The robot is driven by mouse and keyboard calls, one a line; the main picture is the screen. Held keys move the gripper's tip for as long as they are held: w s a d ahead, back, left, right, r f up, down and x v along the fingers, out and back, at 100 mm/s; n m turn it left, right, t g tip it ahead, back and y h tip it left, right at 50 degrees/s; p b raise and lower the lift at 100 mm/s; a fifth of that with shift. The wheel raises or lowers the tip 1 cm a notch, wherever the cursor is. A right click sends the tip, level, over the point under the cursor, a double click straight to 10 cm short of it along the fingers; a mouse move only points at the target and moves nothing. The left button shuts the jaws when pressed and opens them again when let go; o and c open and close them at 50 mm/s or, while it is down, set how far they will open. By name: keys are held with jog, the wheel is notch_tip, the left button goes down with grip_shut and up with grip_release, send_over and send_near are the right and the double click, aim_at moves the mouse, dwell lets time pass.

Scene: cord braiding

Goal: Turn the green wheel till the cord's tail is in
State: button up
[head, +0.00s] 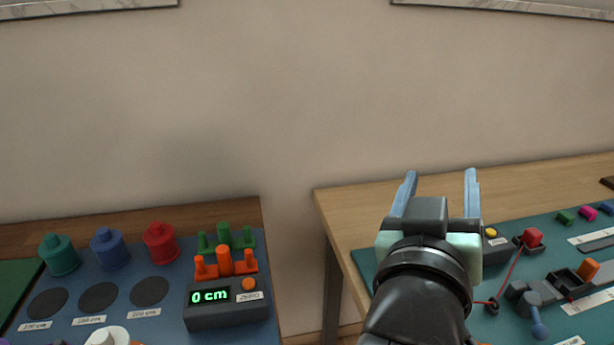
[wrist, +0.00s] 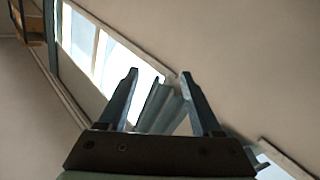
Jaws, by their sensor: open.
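My gripper (head: 440,173) is open and empty, raised in front of the right table with its fingers pointing up and away. In the wrist view my gripper (wrist: 159,74) has its two fingers apart with nothing held between them. A thin red cord (head: 511,270) runs on the right table, from near a red block (head: 533,237) down to a small dark post (head: 491,306). I cannot make out a green wheel in either view. My arm hides part of the right table, and the lower frame edge cuts off more. I cannot tell which end of the cord is its tail.
The left table has a blue mat with green (head: 59,256), blue (head: 108,249) and red (head: 160,243) canisters and a display (head: 227,304) reading 0 cm. A gap separates the tables. The right table (head: 345,215) holds a dark tray (head: 568,283) and a blue-grey lever (head: 537,318).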

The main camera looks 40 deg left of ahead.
jog(key=s+a+f+n+g+p, duration=0.6)
jog(key=a+g+p, duration=0.25)
jog(key=p, duration=0.65)
jog(key=s+d+f+n+g+h+p, duration=0.1)
jog(key=s+n+g+h+p, duration=0.15)
jog(key=s+g+p, duration=0.45)
jog(key=s+f+n+g+h+p, duration=0.1)
jog(key=s+f+n+g+p, duration=0.15)
jog(key=s+p, duration=0.8)
jog(key=f, duration=0.4)
jog(key=s+f, duration=0.1)
jog(key=f, duration=0.3)
jog(key=f+b, duration=0.1)
jog(key=f, duration=0.3)
jog(key=shift+s, duration=0.35)
jog(key=shift+r, duration=0.1)
grip_shut()
